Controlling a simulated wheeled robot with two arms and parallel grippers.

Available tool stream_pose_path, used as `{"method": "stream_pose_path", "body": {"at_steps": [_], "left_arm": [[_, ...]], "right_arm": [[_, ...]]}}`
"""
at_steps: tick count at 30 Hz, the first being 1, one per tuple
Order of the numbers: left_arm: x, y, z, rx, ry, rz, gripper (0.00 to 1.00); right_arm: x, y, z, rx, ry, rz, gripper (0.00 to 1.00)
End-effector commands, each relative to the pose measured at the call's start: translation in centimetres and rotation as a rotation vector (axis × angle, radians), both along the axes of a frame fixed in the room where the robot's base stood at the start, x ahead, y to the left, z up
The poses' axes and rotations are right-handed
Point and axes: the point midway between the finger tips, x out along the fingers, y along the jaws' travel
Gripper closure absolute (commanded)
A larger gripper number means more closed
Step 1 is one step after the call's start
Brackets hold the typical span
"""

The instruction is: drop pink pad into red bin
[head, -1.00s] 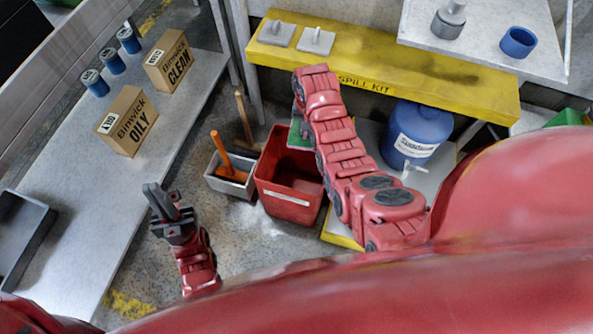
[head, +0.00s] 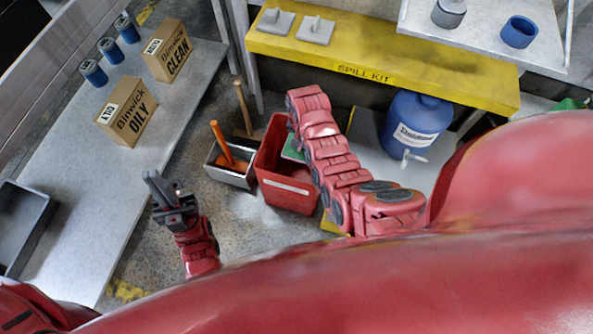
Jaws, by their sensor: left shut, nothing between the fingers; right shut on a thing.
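The red bin (head: 291,190) stands open on the floor in the middle, its inside partly covered by my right arm. My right gripper is hidden under its own forearm, above the bin. A flat green piece (head: 292,148) juts out from under that arm over the bin's opening and appears held there. I see no pink pad; the piece's colour looks green. My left gripper (head: 159,187) is shut and empty over the floor at the lower left, apart from everything.
A yellow spill kit shelf (head: 400,75) with two grey pads (head: 296,25) is behind. A blue drum (head: 415,125) stands right. A grey bench (head: 90,190) with boxes is left.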

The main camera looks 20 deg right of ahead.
Motion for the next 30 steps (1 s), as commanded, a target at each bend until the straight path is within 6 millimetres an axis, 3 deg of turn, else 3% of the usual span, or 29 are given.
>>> {"method": "stream_pose_path", "body": {"at_steps": [6, 7, 12, 23, 30], "left_arm": [[0.0, 0.0, 0.0, 0.000, 0.000, 0.000, 1.00], [0.0, 0.0, 0.0, 0.000, 0.000, 0.000, 1.00], [0.0, 0.0, 0.0, 0.000, 0.000, 0.000, 1.00], [0.0, 0.0, 0.1, 0.000, 0.000, 0.000, 1.00], [0.0, 0.0, 0.4, 0.000, 0.000, 0.000, 1.00]], "right_arm": [[0.0, 0.0, 0.0, 0.000, -0.001, 0.000, 1.00], [0.0, 0.0, 0.0, 0.000, -0.001, 0.000, 0.81], [0.0, 0.0, 0.0, 0.000, -0.001, 0.000, 0.51], [0.1, 0.0, 0.3, -0.001, -0.001, 0.000, 0.51], [0.2, 0.0, 3.6, -0.001, -0.008, 0.000, 0.51]]}}
